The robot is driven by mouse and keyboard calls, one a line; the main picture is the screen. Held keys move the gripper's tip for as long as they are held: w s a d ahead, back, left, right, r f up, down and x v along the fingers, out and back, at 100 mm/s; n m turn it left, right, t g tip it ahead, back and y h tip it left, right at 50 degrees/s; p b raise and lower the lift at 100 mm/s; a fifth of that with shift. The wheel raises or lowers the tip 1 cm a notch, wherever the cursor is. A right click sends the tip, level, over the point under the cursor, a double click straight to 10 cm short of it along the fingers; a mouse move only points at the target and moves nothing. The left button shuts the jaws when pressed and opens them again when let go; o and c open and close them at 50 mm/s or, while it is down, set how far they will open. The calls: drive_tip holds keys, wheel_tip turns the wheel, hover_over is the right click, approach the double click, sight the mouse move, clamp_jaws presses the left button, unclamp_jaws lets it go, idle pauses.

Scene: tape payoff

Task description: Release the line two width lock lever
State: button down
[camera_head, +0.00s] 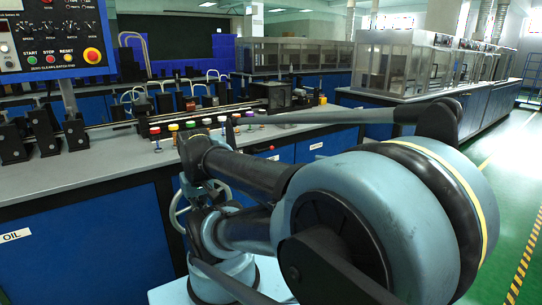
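A row of colored knobs and levers (205,123) stands along the front of the line machine (130,124) on the grey bench. They include yellow, white, green, red, purple and orange tops. A small red knob (271,148) sits lower, at the bench's front edge. I cannot tell which of these is the line two width lock lever, or its position. My arm's links cover part of the bench front. A dark slim piece beyond my arm, near the knobs, may be part of my gripper. Its fingers cannot be made out, nor whether it touches anything.
A control panel (50,40) with green, red and yellow buttons and a red emergency stop (92,55) hangs at upper left. Blue cabinets (85,250) form the bench front. Clear-walled machines (395,65) stand at the back right. Green floor (515,190) is open at right.

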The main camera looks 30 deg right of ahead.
drive_tip(key=w+d+r+m+t+y, duration=0.1)
drive_tip(key=w+d+r+m, duration=0.3)
drive_tip(key=w+d+m, duration=0.45)
drive_tip(key=w+d+r+m+t+y, duration=0.1)
drive_tip(key=w+d+r+m, duration=0.2)
drive_tip(key=w+d+m, duration=0.55)
drive_tip(key=s+d+m+t, duration=0.2)
drive_tip(key=d+m, duration=0.7)
drive_tip(key=d, duration=0.3)
drive_tip(key=s+d+m+t+h, duration=0.1)
drive_tip(key=d+m, duration=0.8)
drive_tip(key=d, duration=0.3)
drive_tip(key=shift+s+t, duration=0.4)
drive_tip(key=shift+d, duration=0.1)
drive_tip(key=w+f, duration=0.4)
drive_tip(key=w, duration=0.4)
drive_tip(key=shift+w+a, duration=0.25)
drive_tip(key=shift+a, duration=0.15)
